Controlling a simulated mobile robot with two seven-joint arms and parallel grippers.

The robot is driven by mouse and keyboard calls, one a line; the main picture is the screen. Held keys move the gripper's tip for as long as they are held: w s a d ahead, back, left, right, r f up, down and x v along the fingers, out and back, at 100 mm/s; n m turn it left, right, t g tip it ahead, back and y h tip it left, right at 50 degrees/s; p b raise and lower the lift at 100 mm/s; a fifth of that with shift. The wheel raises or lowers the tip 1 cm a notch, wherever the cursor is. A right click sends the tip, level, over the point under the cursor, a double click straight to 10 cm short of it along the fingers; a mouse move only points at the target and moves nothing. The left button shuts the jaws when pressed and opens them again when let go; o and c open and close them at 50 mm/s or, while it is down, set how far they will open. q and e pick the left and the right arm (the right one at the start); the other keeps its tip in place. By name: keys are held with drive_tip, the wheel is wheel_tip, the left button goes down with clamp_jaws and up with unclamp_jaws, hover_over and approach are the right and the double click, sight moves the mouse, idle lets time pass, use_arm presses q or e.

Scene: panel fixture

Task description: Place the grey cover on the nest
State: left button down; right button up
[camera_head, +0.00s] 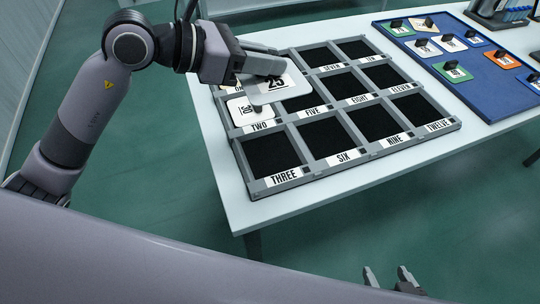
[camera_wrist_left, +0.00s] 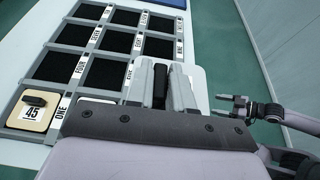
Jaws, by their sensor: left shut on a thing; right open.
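My left gripper (camera_head: 262,68) is shut on the grey cover (camera_head: 291,90), a light plate numbered 25, and holds it over the left part of the rack. In the left wrist view the grey cover (camera_wrist_left: 199,85) shows beyond the fingers, with a dark handle (camera_wrist_left: 160,86) between them. The rack (camera_head: 350,161) has labelled nests; which one is meant cannot be told. A pale cover (camera_head: 240,105) lies by the TWO label, partly hidden. A tan-edged cover marked 45 (camera_wrist_left: 31,111) sits in nest ONE. My right gripper (camera_head: 390,277) is open and empty, away from the table.
The blue board (camera_head: 462,92) right of the rack holds several numbered covers with dark handles. A holder with blue items (camera_head: 508,15) stands at the far right. Nests THREE (camera_head: 272,155), SIX and the others to the right are empty. The white table edge runs along the left.

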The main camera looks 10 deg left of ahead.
sight(265, 148)
use_arm(q)
drive_tip(key=shift+w+a+r, duration=0.1)
drive_tip(key=shift+r, duration=0.15)
wheel_tip(265, 148, down, 20)
drive_tip(key=shift+r+b, duration=0.15)
drive_tip(key=shift+b, duration=0.75)
drive_tip(key=c, duration=1.4)
unclamp_jaws()
drive_tip(key=shift+f, duration=0.2)
drive_tip(key=o, duration=0.4)
drive_tip(key=shift+r, duration=0.1)
